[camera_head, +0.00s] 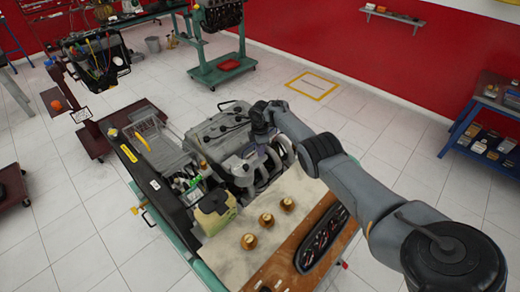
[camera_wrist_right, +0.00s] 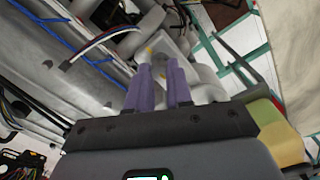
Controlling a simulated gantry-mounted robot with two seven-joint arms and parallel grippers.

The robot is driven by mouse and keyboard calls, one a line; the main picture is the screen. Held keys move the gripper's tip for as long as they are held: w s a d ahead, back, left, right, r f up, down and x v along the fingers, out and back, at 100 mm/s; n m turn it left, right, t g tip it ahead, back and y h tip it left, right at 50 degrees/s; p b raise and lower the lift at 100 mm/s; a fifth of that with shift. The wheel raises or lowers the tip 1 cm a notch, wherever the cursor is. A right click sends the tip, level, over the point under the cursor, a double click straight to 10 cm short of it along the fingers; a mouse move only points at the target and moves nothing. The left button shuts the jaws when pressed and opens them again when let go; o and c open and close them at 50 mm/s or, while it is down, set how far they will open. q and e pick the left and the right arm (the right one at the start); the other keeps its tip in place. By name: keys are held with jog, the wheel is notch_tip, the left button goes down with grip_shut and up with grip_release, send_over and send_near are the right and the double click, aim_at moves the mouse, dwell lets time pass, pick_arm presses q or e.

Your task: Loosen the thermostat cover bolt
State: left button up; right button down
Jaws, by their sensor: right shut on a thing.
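My right gripper (camera_head: 261,144) points down at the grey engine (camera_head: 222,130) on the trainer stand in the head view. In the right wrist view my gripper's two purple fingers (camera_wrist_right: 160,68) stand close together, with a narrow gap between them, against a pale housing (camera_wrist_right: 205,75). A small yellowish bolt head (camera_wrist_right: 149,51) shows by the left fingertip. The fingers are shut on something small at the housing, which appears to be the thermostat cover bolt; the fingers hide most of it. My left gripper is in neither view.
A yellowish reservoir (camera_head: 215,211) stands at the engine's near side. Blue hoses and wires (camera_wrist_right: 95,60) run close to the fingers.

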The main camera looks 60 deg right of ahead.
jog(key=c, duration=1)
grip_release()
jog(key=shift+r, duration=0.15)
notch_tip(320, 180, up, 10)
jog(key=shift+r+p, duration=0.25)
jog(key=shift+p, duration=0.9)
